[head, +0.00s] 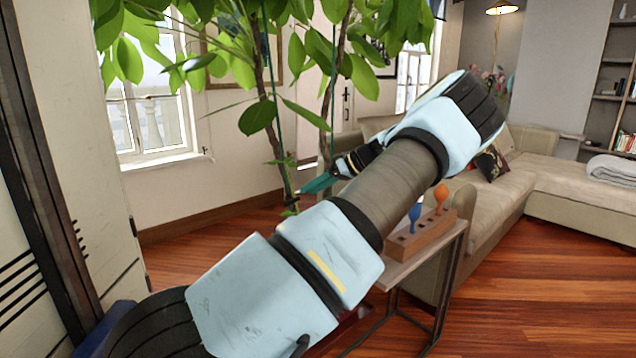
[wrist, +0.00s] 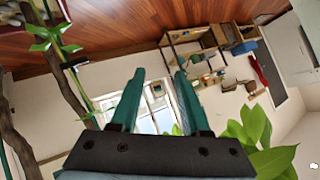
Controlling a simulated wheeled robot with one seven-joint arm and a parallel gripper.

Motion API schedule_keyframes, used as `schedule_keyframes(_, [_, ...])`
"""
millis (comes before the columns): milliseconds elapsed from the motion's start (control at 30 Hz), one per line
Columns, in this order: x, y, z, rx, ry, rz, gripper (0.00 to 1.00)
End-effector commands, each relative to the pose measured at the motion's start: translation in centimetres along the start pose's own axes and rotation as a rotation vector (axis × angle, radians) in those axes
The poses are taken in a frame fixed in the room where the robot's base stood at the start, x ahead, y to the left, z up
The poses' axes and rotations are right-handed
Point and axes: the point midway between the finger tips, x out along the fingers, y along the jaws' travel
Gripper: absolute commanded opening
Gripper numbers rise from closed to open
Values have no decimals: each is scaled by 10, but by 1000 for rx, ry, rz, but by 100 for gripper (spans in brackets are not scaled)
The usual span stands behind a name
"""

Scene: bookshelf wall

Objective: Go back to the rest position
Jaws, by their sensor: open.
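My gripper (wrist: 158,100) shows in the wrist view with its two teal fingers spread apart and nothing between them. In the head view, the gripper (head: 318,184) is partly hidden behind my raised arm, and a teal finger shows beside the plant's thin trunks. My arm crosses the middle of the head view from lower left to upper right. The wrist view is tilted, with the wooden floor at the top.
A leafy plant (head: 257,115) stands close to my gripper; its leaves (wrist: 262,140) also show in the wrist view. A small table (head: 405,268) bears a wooden block (head: 420,238) with blue and orange-handled tools. A beige sofa (head: 560,185) stands right. Floor at lower right is clear.

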Motion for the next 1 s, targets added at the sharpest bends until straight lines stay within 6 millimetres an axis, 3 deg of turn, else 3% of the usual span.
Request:
schedule_keyframes(200, [46, -49, 12, 115, -232, 44, 46])
schedule_keyframes(400, [65, -106, 44, 269, -468, 196, 46])
schedule_keyframes(533, [53, -146, 67, 376, -575, 356, 46])
schedule_keyframes(667, [28, -188, 88, 484, -615, 534, 46])
schedule_keyframes(800, [-4, -232, 107, 597, -581, 710, 46])
schedule_keyframes(1000, [-32, -278, 128, 724, -478, 855, 46])
